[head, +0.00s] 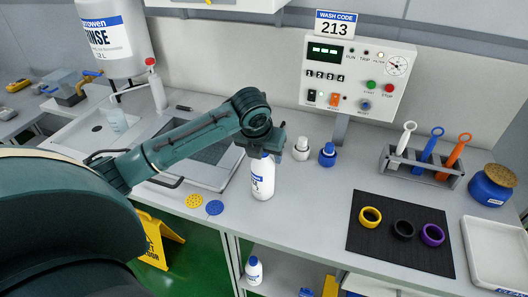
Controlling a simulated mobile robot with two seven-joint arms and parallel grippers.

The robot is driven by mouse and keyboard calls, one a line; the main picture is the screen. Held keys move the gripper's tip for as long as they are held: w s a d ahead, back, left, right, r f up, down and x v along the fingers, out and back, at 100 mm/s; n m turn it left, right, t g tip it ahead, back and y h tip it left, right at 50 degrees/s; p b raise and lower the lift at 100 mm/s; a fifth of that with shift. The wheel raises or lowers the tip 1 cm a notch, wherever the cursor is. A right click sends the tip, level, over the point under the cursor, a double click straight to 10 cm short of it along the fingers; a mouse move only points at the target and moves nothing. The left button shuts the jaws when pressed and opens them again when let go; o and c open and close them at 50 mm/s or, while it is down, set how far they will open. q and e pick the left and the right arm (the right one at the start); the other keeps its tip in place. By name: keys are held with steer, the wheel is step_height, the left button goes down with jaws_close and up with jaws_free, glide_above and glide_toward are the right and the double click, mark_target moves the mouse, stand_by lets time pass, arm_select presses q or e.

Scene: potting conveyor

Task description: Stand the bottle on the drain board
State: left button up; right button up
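A white bottle (262,181) with a blue-and-white label stands upright near the counter's front edge, in the middle of the head view. My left gripper (262,150) is around its top from above and appears closed on it, hiding the neck. I cannot tell whether the bottle's base touches the counter or hangs just above it. The grey metal drain board (212,178) lies just left of the bottle, partly covered by my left arm. My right gripper is not in view.
Yellow (194,201) and blue (214,208) perforated discs lie near the front edge. A dark mat (378,253) with coloured rings and a tool rack (422,167) are farther right.

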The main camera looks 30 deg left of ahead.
arm_select(q)
steer(key=o, duration=0.4)
steer(key=shift+c, duration=0.2)
steer(key=v, duration=1.2)
steer(key=shift+s+d, duration=0.1)
